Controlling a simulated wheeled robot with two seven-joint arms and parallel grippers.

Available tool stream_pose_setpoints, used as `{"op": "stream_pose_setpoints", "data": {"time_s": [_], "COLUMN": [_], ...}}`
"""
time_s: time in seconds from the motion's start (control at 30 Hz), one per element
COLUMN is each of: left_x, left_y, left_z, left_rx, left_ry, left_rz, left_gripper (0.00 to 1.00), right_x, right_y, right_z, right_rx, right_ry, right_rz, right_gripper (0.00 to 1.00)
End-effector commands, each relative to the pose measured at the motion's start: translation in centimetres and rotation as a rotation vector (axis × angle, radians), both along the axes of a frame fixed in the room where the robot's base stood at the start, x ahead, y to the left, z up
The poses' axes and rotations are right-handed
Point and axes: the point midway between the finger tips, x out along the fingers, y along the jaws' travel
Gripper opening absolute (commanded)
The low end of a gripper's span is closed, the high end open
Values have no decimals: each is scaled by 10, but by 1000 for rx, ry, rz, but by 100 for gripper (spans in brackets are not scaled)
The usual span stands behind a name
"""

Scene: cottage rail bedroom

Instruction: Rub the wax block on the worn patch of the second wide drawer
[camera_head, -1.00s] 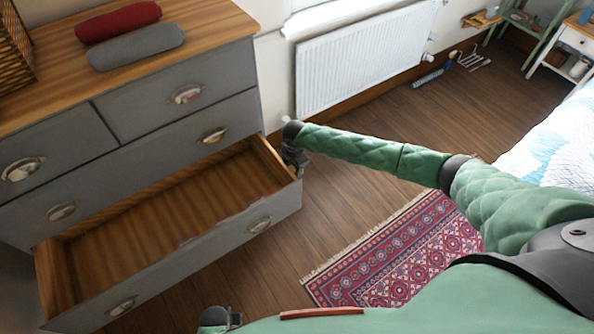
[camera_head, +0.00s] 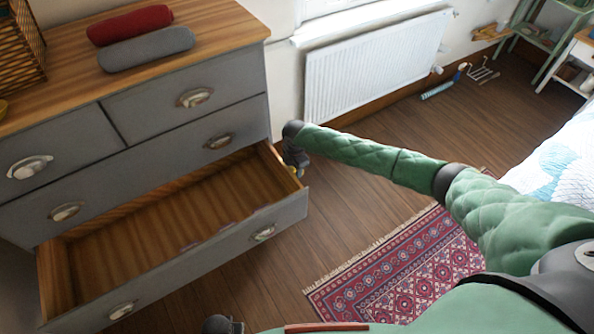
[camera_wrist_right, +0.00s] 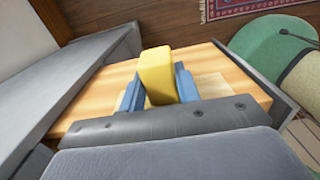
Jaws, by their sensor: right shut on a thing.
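The second wide drawer (camera_head: 190,262) of the grey chest stands pulled out and looks empty. My right gripper (camera_head: 293,165) is at the outside of the drawer's right side wall. In the right wrist view its blue fingers (camera_wrist_right: 158,88) are shut on the yellow wax block (camera_wrist_right: 156,72). The block is over the drawer's bare wooden side (camera_wrist_right: 100,95); I cannot tell whether it touches the wood. A paler patch (camera_wrist_right: 211,84) shows on the wood beside the block. A dark end piece (camera_head: 222,325) of my left arm shows at the bottom edge, its fingers unclear.
A red roll (camera_head: 130,25) and a grey roll (camera_head: 147,49) lie on the chest top near a wicker basket (camera_head: 18,50). A white radiator (camera_head: 375,68) is on the wall. A patterned rug (camera_head: 400,265) and a bed (camera_head: 555,155) lie to the right.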

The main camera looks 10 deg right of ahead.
Motion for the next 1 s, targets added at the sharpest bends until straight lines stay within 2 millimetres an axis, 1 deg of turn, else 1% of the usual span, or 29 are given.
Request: {"op": "stream_pose_setpoints", "data": {"time_s": [0.5,0.77,1.0], "left_x": [0,0,0], "left_y": [0,0,0], "left_z": [-15,-17,-24], "left_rx": [0,0,0], "left_ry": [0,0,0], "left_rz": [0,0,0], "left_gripper": [36,36,36], "right_x": [26,32,43], "right_y": [13,15,19], "right_z": [-1,-1,-2], "right_rx": [1,2,3], "right_ry": [0,0,0], "right_rz": [1,2,1], "right_gripper": [14,14,14]}}
